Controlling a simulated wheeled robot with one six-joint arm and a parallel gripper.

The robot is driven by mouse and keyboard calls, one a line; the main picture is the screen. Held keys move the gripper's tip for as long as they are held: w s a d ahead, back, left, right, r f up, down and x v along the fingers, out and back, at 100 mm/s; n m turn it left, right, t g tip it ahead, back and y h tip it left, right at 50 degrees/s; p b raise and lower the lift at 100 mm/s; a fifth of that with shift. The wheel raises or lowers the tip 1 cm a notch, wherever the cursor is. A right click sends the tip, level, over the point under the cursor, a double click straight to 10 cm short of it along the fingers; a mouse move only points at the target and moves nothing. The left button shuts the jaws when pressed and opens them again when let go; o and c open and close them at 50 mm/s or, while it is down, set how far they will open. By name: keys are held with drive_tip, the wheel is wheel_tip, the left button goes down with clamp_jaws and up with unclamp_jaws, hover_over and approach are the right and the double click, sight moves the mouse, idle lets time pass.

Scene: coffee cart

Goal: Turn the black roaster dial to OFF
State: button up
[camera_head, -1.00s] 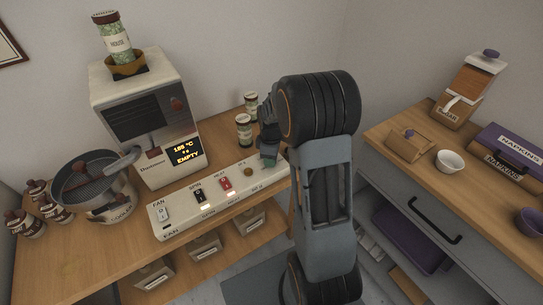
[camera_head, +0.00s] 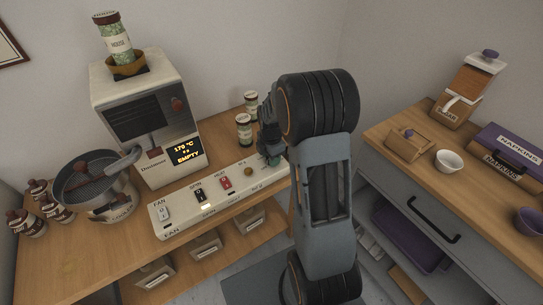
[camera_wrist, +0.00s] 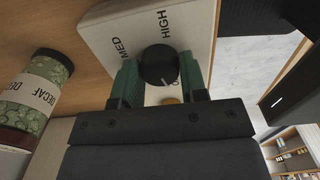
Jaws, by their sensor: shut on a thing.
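The black roaster dial (camera_wrist: 158,65) sits on the white control panel (camera_wrist: 100,35) between my gripper's two green fingers. In the wrist view the labels MED and HIGH are readable; another label starting with O is mostly hidden by the right finger. The dial's white mark points toward that label's side. My gripper (camera_wrist: 160,82) is shut on the dial. In the head view my gripper (camera_head: 272,157) is at the right end of the panel (camera_head: 180,228) and hides the dial.
Two jars stand close behind my gripper; the nearer jar (camera_head: 243,131) also shows as a DECAF jar (camera_wrist: 38,90) in the wrist view. A pan (camera_head: 95,180) is at the left.

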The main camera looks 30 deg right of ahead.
drive_tip(key=shift+n, duration=0.3)
drive_tip(key=o, duration=0.9)
wheel_tip(320, 180, up, 14)
drive_tip(key=shift+f+p, duration=0.1)
drive_tip(key=shift+p, duration=0.5)
idle(0.3)
